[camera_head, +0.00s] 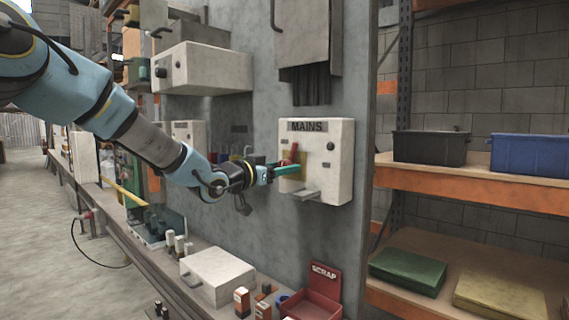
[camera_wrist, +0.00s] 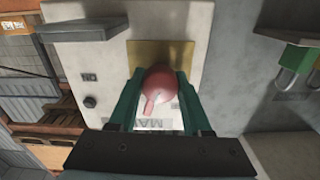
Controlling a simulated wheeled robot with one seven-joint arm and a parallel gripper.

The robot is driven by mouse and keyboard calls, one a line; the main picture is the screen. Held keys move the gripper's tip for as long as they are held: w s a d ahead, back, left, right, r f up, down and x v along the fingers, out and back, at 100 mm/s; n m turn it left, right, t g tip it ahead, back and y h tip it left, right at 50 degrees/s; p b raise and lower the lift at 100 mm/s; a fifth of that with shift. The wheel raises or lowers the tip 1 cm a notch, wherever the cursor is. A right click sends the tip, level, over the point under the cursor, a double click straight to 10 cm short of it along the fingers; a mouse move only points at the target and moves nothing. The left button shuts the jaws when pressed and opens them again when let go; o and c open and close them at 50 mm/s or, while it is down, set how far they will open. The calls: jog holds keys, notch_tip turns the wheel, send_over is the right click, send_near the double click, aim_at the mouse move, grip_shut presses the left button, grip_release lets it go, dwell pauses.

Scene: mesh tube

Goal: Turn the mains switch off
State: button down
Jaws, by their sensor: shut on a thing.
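The mains switch box (camera_head: 330,140) is a white box marked MAINS on the grey wall panel. Its red switch handle (camera_head: 293,153) shows just above my gripper (camera_head: 287,170) in the head view. In the wrist view the red handle (camera_wrist: 158,92) has a rounded end and stands in front of a yellow plate (camera_wrist: 150,55). The green fingers of my gripper (camera_wrist: 157,103) lie on either side of the handle and are shut on it. The fingers hide part of the box's lettering.
A grey ledge (camera_head: 306,195) juts from the box below the handle. A red SCRAP bin (camera_head: 318,290) and a white box (camera_head: 217,275) stand on the bench below. Padlocks (camera_wrist: 290,65) hang to one side in the wrist view. Shelves with bins (camera_head: 430,147) stand at the right.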

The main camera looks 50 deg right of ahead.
jog(key=shift+n+p, duration=0.65)
jog(key=shift+n, duration=1.05)
jog(key=shift+f, duration=0.1)
jog(key=shift+c, duration=1.7)
grip_release()
jog(key=shift+a, duration=0.1)
jog(key=a+b, duration=0.3)
jog(key=a, duration=0.7)
jog(key=shift+w+a, duration=0.3)
jog(key=shift+w, duration=0.05)
